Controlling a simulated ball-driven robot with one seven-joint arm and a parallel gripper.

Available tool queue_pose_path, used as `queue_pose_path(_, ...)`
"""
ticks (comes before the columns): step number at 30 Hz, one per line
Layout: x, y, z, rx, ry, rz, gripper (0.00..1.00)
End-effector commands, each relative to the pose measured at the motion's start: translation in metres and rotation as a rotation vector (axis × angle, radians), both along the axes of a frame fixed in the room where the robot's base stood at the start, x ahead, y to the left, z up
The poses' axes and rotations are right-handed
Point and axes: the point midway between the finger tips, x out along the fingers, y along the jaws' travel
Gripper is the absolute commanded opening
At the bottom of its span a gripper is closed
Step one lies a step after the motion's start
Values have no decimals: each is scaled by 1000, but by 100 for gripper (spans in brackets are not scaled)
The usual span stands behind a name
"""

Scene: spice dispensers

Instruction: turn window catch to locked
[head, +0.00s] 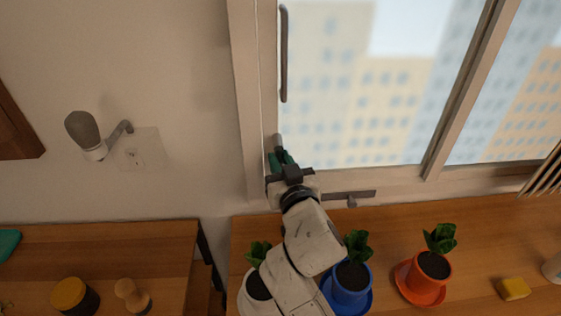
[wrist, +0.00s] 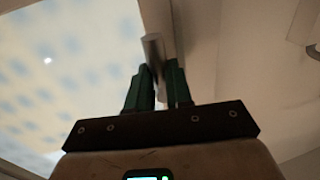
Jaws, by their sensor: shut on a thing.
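The window catch (head: 278,141) is a small grey lever on the left side of the window frame, below a long dark handle. In the wrist view the catch (wrist: 152,46) is a grey rounded bar sticking up between the green fingertips. My gripper (head: 279,158) is shut on it; the gripper (wrist: 157,72) also shows in the wrist view. The fingers hide the lower part and base of the catch. The lever's exact angle is hard to tell.
The long vertical handle (head: 284,54) is above the catch. A grey bar with a knob (head: 349,196) is on the lower frame. Below stand a blue pot (head: 350,280), an orange pot (head: 430,275) and a white pot (head: 256,290), partly behind my arm. A lamp (head: 85,132) is on the left wall.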

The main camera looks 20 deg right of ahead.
Motion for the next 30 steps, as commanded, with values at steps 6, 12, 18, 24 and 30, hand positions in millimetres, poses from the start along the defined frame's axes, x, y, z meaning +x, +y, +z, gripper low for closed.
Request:
queue_pose_path(6, 1, 2, -6, 65, -24, 0, 0)
queue_pose_path(12, 2, 6, -6, 172, -60, 2, 0)
queue_pose_path(18, 2, 7, -2, 243, -81, 1, 0)
queue_pose_path(24, 2, 7, 0, 259, -84, 0, 0)
queue_pose_path(30, 2, 7, 0, 258, -83, 0, 21)
